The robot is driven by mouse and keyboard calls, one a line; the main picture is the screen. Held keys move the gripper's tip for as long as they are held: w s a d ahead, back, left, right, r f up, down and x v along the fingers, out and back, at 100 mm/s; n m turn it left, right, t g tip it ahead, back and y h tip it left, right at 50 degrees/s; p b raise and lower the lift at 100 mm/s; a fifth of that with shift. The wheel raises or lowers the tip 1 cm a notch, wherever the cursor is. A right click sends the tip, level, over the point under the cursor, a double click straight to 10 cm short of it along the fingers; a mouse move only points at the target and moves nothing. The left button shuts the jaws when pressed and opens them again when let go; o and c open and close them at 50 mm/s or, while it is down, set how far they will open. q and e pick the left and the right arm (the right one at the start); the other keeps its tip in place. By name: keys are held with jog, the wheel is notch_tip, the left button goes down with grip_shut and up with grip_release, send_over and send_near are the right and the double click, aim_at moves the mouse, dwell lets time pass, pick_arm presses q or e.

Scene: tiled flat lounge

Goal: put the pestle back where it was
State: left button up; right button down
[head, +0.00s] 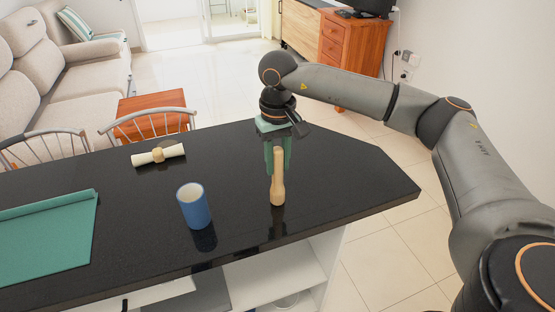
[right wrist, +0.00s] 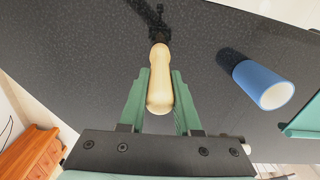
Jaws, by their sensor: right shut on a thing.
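The pestle (head: 277,180) is a pale wooden piece standing about upright over the black counter (head: 330,185), near its front edge. My right gripper (head: 278,158) comes from above and is shut around its upper part. In the right wrist view the pestle (right wrist: 160,92) lies between the two green fingers of my right gripper (right wrist: 162,85). A dark reflection shows just below the pestle; I cannot tell whether its lower end touches the counter. My left gripper is not in view.
A blue cup (head: 193,208) stands left of the pestle and also shows in the right wrist view (right wrist: 262,86). A green mat (head: 45,240) is at the left. The counter right of the pestle is clear.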

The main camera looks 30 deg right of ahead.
jog(key=c, duration=1.1)
grip_release()
jog(key=shift+f, duration=0.2)
jog(key=o, duration=0.5)
jog(key=shift+r, duration=0.1)
notch_tip(320, 180, up, 12)
jog(key=shift+r, duration=0.15)
